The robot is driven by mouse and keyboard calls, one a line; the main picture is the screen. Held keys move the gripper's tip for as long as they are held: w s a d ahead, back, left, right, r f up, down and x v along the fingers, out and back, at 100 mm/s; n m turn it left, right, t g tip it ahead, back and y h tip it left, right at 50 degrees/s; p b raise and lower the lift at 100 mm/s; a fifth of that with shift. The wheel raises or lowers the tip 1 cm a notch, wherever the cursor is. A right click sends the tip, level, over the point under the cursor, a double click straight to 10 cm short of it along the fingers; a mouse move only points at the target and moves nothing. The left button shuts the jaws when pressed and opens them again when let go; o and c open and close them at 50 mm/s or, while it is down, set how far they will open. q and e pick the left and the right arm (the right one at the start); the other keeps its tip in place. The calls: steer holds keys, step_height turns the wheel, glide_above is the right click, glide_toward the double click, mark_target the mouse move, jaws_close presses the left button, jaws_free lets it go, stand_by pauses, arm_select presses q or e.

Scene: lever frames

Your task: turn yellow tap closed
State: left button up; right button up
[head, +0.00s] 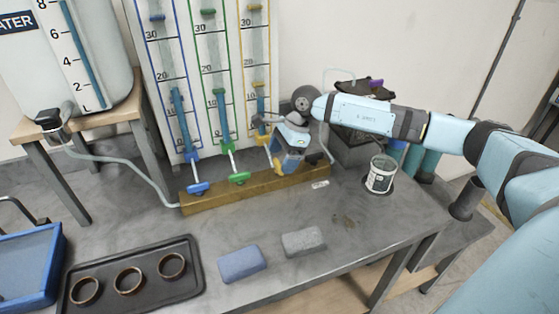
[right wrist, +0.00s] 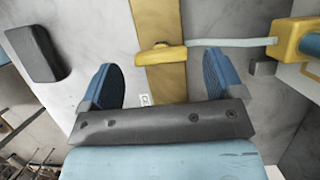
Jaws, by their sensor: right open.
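The yellow tap (right wrist: 163,56) shows in the right wrist view as a short yellow handle over the wooden beam (right wrist: 160,88). A pale hose (right wrist: 230,43) runs from it to a yellow fitting (right wrist: 286,42). My right gripper (right wrist: 160,75) is open, with one blue finger on each side of the handle in that view; no contact shows and the depth gap is unclear. In the head view my right gripper (head: 287,163) is over the right part of the beam and mostly hides the yellow tap. My left gripper is not in view.
The green tap (head: 237,178) and blue tap (head: 197,188) stand left on the same beam. A blue block (head: 242,264), a grey block (head: 303,241) and a black tray (head: 190,290) lie in front.

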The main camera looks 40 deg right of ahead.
steer(key=shift+x, duration=1.15)
steer(key=c, duration=0.9)
